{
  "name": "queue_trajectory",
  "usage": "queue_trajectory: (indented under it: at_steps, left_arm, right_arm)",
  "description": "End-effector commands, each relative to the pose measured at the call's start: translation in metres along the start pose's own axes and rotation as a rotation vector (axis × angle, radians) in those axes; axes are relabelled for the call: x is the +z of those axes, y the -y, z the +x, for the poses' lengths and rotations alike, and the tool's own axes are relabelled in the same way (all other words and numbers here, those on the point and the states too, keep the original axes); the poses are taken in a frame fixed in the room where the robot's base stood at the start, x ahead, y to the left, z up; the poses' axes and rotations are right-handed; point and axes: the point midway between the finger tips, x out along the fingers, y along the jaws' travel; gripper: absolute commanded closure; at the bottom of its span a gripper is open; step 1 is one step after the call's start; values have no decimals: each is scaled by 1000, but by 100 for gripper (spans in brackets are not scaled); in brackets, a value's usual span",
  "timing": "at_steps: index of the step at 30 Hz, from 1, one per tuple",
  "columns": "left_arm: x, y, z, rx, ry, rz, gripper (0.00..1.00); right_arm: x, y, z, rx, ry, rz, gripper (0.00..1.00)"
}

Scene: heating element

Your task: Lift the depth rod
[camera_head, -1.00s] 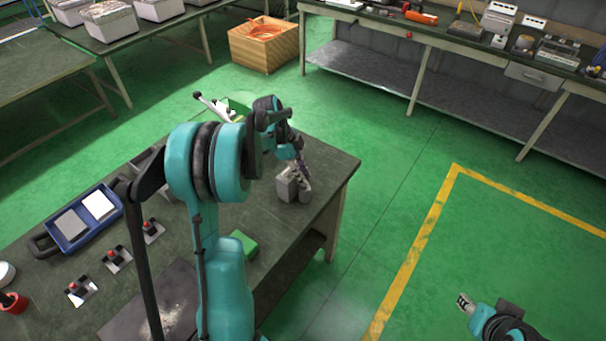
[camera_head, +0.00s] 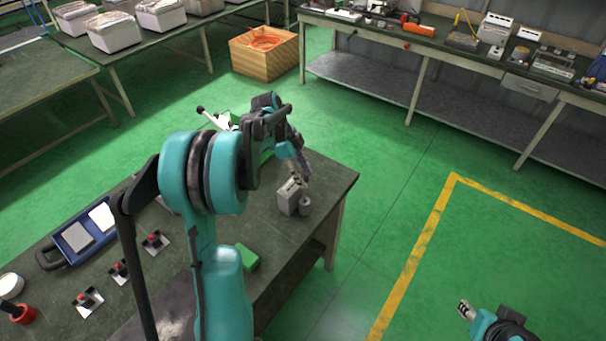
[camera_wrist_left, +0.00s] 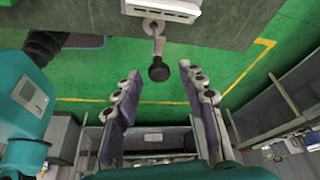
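A grey box-like device (camera_head: 288,196) stands near the right edge of the dark table, with a round grey post (camera_head: 304,205) beside it. The left wrist view shows a pale device (camera_wrist_left: 165,10) at the table edge, with a light stem ending in a black knob (camera_wrist_left: 158,71). This knobbed stem looks like the depth rod. My left gripper (camera_head: 303,172) is just above the device. In the left wrist view its two fingers (camera_wrist_left: 160,108) are wide apart, with the knob ahead of the gap and nothing between them. My right gripper (camera_head: 466,310) is over the floor, too small to read.
A wooden crate (camera_head: 264,52) and benches stand behind.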

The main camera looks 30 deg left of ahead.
Motion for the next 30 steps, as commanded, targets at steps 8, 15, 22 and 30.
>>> queue_trajectory:
  at_steps: [8, 15, 22, 30]
  left_arm:
    - [0, 0, -7, 1, 1, -1, 59]
    - [0, 0, -53, 1, 1, -1, 59]
    - [0, 0, -99, 0, 1, -1, 59]
    - [0, 0, -120, 1, 1, -1, 59]
  right_arm:
    - [0, 0, 0, 0, 0, 0, 60]
    - [0, 0, 0, 0, 0, 0, 60]
    - [0, 0, 0, 0, 0, 0, 60]
    - [0, 0, 0, 0, 0, 0, 60]
